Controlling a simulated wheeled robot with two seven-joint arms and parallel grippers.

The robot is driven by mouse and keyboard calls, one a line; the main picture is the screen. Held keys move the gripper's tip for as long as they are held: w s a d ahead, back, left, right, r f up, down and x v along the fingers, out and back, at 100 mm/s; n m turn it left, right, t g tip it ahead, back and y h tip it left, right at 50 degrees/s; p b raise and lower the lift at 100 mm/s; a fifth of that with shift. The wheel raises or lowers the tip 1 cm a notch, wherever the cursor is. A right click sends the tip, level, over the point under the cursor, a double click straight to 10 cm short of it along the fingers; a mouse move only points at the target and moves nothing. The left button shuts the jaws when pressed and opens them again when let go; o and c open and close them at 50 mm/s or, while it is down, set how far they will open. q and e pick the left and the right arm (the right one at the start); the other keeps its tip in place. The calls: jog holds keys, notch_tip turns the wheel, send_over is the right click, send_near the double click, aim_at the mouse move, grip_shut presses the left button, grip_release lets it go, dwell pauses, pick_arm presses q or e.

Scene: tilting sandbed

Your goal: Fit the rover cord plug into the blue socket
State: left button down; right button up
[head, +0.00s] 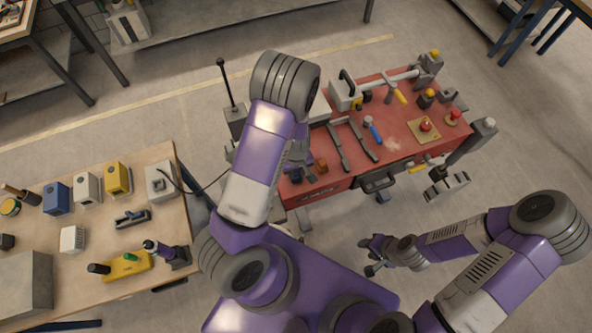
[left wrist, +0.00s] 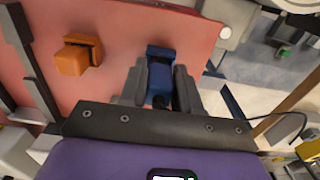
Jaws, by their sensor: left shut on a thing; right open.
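My left gripper (head: 297,172) is over the near left corner of the red bench top. A thin black cord (head: 207,190) runs from a grey box (head: 160,183) on the wooden table toward my left gripper. My right gripper (head: 371,256) is open and empty, in front of the red bench.
An orange block (left wrist: 77,58) stands beside the blue socket, also seen in the head view (head: 321,165). Dark rails (head: 352,142), a blue-handled tool (head: 375,132) and red buttons (head: 425,125) are on the red bench (head: 400,150). The wooden table (head: 90,190) holds several boxes and tools.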

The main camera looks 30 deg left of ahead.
pick_arm(q)
jog(key=shift+f+b, duration=0.45)
jog(key=shift+f, duration=0.15)
jog(key=shift+c, duration=1.1)
grip_release()
notch_tip(320, 180, up, 8)
jog(key=p, duration=0.7)
jog(key=shift+r, duration=0.1)
